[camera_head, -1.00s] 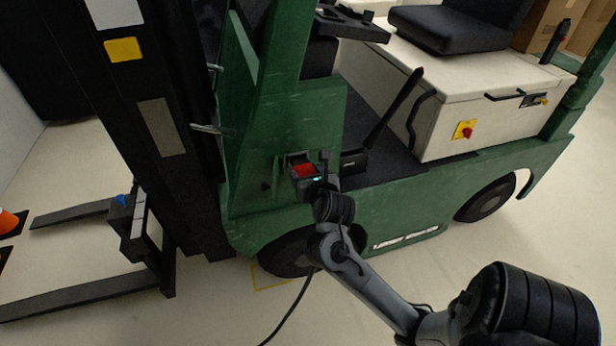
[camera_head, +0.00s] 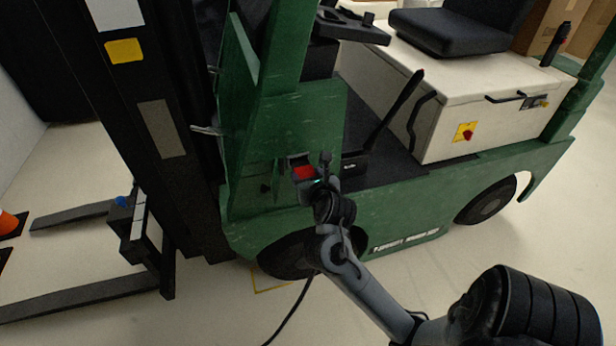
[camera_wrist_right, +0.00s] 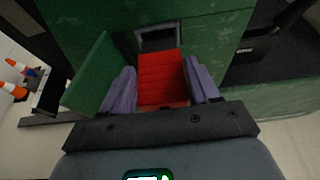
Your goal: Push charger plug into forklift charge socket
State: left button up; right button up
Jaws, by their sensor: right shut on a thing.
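The charger plug (camera_head: 303,173) is a red block at the side of the green forklift (camera_head: 300,120). My right gripper (camera_wrist_right: 160,82) is shut on the plug (camera_wrist_right: 162,80), with one grey-purple finger on each side of it. The charge socket (camera_wrist_right: 157,38) is a dark recess with a grey frame in the green panel, straight beyond the plug in the right wrist view. The plug's far end meets the lower part of the socket in that picture. I cannot tell whether it is inside or just in front. My left gripper is not in view.
A black cable (camera_head: 290,318) runs down to the floor below my right arm. The forklift's mast (camera_head: 165,130) stands to the left, with forks (camera_head: 80,300) low over the floor. A front wheel (camera_head: 285,253) is below the plug. Orange cones (camera_wrist_right: 14,88) stand at the far left.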

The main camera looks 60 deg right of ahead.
aim_at(300, 164)
jog(key=shift+b, duration=0.3)
dwell(0.8)
jog(key=shift+w+d+b, duration=0.4)
dwell(0.3)
jog(key=shift+w+d+b, duration=0.45)
jog(key=shift+w+d, duration=0.1)
jog(key=shift+w, duration=0.05)
jog(key=shift+w+d+b, duration=0.35)
jog(key=shift+w+d, duration=0.05)
jog(key=o, duration=1.3)
jog(key=shift+o, duration=0.2)
